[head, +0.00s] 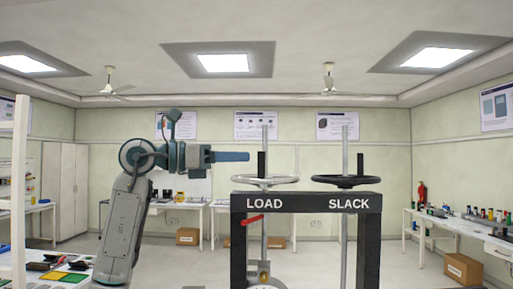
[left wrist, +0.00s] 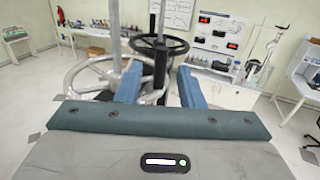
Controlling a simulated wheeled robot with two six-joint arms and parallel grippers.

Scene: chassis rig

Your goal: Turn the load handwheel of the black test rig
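The black test rig (head: 305,202) stands right of centre in the head view, with LOAD and SLACK in white on its crossbar. The silver load handwheel (head: 287,179) lies flat above LOAD, with an upright black handle (head: 262,164). In the left wrist view, the silver wheel (left wrist: 72,72) is ahead and to the left. My left gripper (head: 246,156) is left of the handle at about its height. In the left wrist view its blue fingers (left wrist: 160,88) are apart. The handle (left wrist: 160,68) appears between them, beyond the tips; I cannot see contact. My right gripper is not visible.
The black slack handwheel (head: 346,182) sits right of the load wheel, and upright screws rise through both. A red lever (head: 252,219) is below LOAD. A bench with tools (head: 62,272) is at lower left. Another bench (head: 455,228) runs along the right wall.

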